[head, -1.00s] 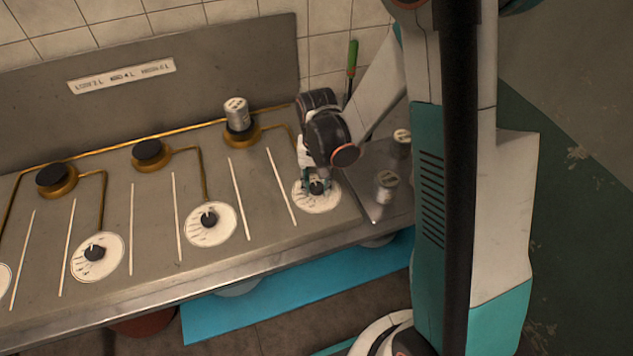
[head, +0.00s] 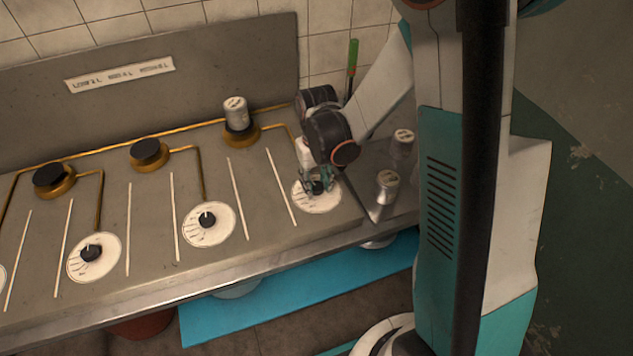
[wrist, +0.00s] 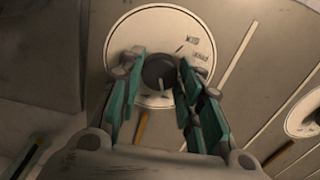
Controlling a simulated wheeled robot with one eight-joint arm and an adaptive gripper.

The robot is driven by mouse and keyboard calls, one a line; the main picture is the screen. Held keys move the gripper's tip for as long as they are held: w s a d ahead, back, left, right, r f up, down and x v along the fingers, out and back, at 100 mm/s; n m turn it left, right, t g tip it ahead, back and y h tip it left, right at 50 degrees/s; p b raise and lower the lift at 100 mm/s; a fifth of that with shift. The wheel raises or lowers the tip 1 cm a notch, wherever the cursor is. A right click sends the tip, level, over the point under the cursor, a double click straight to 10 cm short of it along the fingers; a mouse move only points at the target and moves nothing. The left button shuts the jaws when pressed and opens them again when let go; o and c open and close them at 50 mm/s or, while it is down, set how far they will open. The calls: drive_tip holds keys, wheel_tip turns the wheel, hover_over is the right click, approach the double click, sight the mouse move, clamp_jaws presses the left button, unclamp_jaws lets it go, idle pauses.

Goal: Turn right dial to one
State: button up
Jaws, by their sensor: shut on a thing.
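The right dial (head: 322,203) is a white disc with a black knob on the counter, at the right end of the row of dials. My gripper (head: 317,184) is over it and covers most of the knob in the head view. In the wrist view, the teal fingers of my gripper (wrist: 160,82) are on both sides of the black knob (wrist: 159,70), shut on it. A pale pointer line on the knob points down in that view. Printed marks show on the disc's right side, too small to read.
Other dials (head: 208,223) and (head: 94,257) lie to the left. Burners (head: 149,153) stand behind, the rightmost carrying a metal can (head: 236,112). Two more cans (head: 387,187) stand just right of my gripper. A green-handled tool (head: 352,60) is by the wall.

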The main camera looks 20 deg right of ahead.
sight(317, 186)
drive_tip(key=o, duration=1.1)
drive_tip(key=shift+r, duration=0.1)
wheel_tip(317, 186, up, 12)
drive_tip(key=shift+f, duration=0.1)
drive_tip(key=s+r+t, duration=0.2)
drive_tip(key=s+r, duration=0.1)
drive_tip(key=s, duration=0.2)
drive_tip(key=s+r+t, duration=0.2)
drive_tip(key=s+r, duration=0.1)
drive_tip(key=s, duration=0.2)
drive_tip(key=s+r+t, duration=0.3)
drive_tip(key=s, duration=0.2)
drive_tip(key=shift+d+r+m, duration=0.1)
drive_tip(key=shift+r+m, duration=0.2)
drive_tip(key=shift+r, duration=0.1)
